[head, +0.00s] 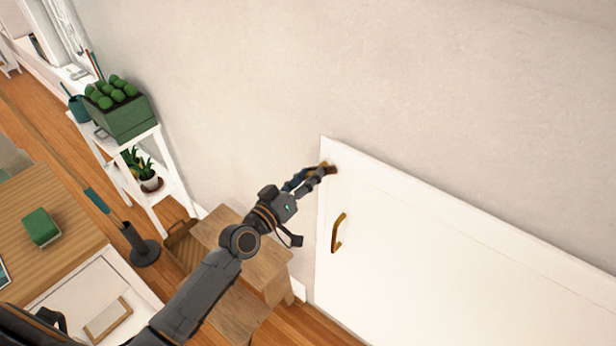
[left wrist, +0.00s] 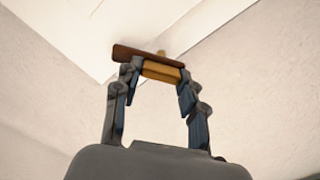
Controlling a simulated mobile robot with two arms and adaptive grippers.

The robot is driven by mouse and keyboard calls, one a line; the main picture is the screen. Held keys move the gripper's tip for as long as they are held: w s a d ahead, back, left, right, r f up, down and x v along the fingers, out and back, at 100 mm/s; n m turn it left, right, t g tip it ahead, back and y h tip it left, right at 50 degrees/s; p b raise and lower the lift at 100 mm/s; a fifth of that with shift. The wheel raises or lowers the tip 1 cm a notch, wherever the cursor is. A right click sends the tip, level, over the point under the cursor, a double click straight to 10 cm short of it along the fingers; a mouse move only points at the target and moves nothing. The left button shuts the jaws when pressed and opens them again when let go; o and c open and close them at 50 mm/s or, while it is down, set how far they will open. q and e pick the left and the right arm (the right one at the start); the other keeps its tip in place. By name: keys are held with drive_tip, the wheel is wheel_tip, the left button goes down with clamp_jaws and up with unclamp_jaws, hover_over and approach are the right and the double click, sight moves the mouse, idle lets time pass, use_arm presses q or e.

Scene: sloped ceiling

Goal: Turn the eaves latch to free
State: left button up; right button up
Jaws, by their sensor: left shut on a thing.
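The eaves latch (head: 331,168) is a small brown and brass piece at the top left corner of a white eaves door (head: 440,270). In the left wrist view the latch shows as a dark brown bar (left wrist: 128,53) with a brass block (left wrist: 161,70) beside it. My left gripper (head: 322,171) reaches up to it from the lower left, and its fingers (left wrist: 159,79) are shut on the latch, one on each side of the brass block. The fingers hide part of the latch in the head view. My right gripper is not in view.
A brass pull handle (head: 338,232) sits on the door below the latch. Wooden steps (head: 262,262) stand beneath my left arm. A white shelf (head: 135,142) with a green planter (head: 122,117) stands against the wall. A desk (head: 50,215) is at the left.

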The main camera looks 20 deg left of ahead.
use_arm(q)
drive_tip(key=n, duration=1.1)
drive_tip(key=shift+a+f, duration=0.1)
drive_tip(key=shift+a, duration=0.05)
idle(0.6)
drive_tip(key=o, duration=1.1)
drive_tip(key=shift+o, duration=0.2)
drive_tip(key=v, duration=1.2)
